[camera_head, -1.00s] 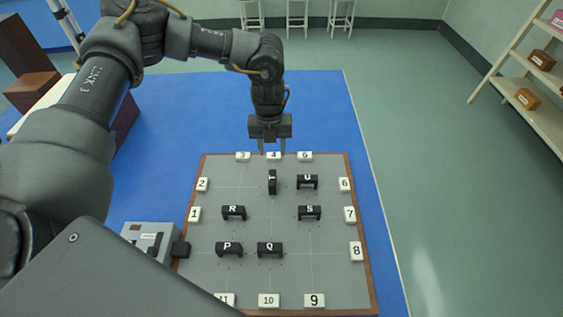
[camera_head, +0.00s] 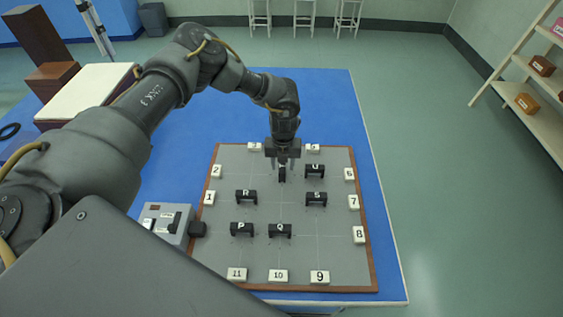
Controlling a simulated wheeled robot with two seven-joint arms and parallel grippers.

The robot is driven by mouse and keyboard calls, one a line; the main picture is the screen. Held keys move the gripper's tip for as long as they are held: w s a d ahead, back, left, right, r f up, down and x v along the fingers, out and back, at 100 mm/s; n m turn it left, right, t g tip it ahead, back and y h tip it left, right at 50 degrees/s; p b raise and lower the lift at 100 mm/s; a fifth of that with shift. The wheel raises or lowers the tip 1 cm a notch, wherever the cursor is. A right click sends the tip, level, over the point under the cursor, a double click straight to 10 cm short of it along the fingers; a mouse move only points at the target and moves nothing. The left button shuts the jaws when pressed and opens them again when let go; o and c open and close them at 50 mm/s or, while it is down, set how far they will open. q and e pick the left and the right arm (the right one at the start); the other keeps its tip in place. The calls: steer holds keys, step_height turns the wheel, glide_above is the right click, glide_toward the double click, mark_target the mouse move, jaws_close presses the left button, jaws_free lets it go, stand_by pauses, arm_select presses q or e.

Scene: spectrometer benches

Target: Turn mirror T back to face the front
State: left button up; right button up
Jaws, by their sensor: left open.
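Mirror T (camera_head: 282,175) is a small black block on the grey board (camera_head: 300,255), near its far edge. It stands end-on, turned across the way the other mirrors face. My left gripper (camera_head: 282,166) is open right over mirror T, with its fingers coming down on either side. The gripper hides the top of mirror T and its letter. I cannot tell whether the fingers touch it. My right gripper is not in view.
Mirrors U (camera_head: 315,171), S (camera_head: 316,199), R (camera_head: 246,196), P (camera_head: 242,229) and Q (camera_head: 279,230) stand close by on the board. White number tiles line its wooden rim. A grey box (camera_head: 168,223) sits at the board's left.

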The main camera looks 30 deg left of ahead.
arm_select(q)
steer(key=shift+w+f, duration=0.1)
steer(key=shift+w, duration=0.05)
steer(key=shift+c, duration=0.8)
steer(key=shift+a, duration=0.1)
steer(key=c, duration=0.7)
steer(key=shift+a, duration=0.15)
jaws_close()
steer(key=shift+m+b, duration=0.35)
steer(key=shift+m, duration=0.05)
steer(key=shift+m+b, duration=0.4)
steer(key=shift+m, duration=0.2)
steer(key=m+b, duration=0.1)
steer(key=m, duration=0.1)
steer(key=shift+f+m+b, duration=0.1)
steer(key=shift+m+b, duration=0.2)
steer(key=shift+m, duration=0.1)
steer(key=m+b, duration=0.3)
steer(key=m, duration=0.1)
steer(key=m+b, duration=0.3)
steer(key=m, duration=0.2)
steer(key=shift+m, duration=0.3)
steer(key=shift+m+b, duration=0.9)
steer(key=shift+m, duration=0.7)
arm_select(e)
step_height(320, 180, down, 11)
arm_select(q)
steer(key=shift+d, duration=0.2)
